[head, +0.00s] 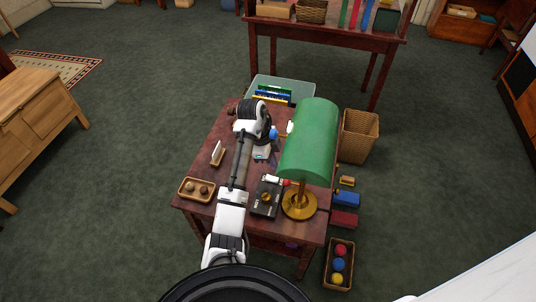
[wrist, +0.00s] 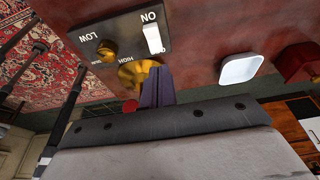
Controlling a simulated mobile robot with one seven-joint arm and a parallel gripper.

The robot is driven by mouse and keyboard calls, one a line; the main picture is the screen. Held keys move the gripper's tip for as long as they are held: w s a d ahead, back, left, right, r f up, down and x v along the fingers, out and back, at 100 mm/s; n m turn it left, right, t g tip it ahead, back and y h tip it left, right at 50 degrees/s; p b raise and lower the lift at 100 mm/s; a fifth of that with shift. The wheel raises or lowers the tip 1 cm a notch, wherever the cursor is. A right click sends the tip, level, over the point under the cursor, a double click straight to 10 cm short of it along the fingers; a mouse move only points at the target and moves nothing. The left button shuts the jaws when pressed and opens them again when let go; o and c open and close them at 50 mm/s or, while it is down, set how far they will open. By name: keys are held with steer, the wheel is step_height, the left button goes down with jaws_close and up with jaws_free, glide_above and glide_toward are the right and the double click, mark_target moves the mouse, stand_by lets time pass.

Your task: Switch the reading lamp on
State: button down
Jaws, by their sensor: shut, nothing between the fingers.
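The reading lamp has a green shade (head: 310,138) and a round brass base (head: 299,204), and stands on a small red-brown table. Beside the base lies a dark control box (head: 264,203). In the wrist view its panel (wrist: 186,22) shows upside-down lettering ON, LOW and HIGH, a white switch (wrist: 152,38) and a brass knob (wrist: 106,50). My gripper (wrist: 157,72) is shut and empty, its fingertips close to the panel near the white switch. I cannot tell whether they touch it. In the head view my arm hides the fingertips.
A small tray with round items (head: 197,189) sits left of my arm. A pale green bin (head: 303,91) is behind the table. A wicker basket (head: 358,136), toy blocks (head: 346,199) and a box of balls (head: 338,264) are on the right.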

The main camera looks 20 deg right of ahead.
mark_target(273, 177)
steer(key=x, duration=0.3)
steer(key=shift+w+a+f+b, duration=0.1)
steer(key=shift+f+b, duration=0.2)
steer(key=shift+b, duration=0.05)
steer(key=shift+a+f+p, duration=0.1)
steer(key=shift+f+p, duration=0.25)
steer(key=shift+f, duration=0.7)
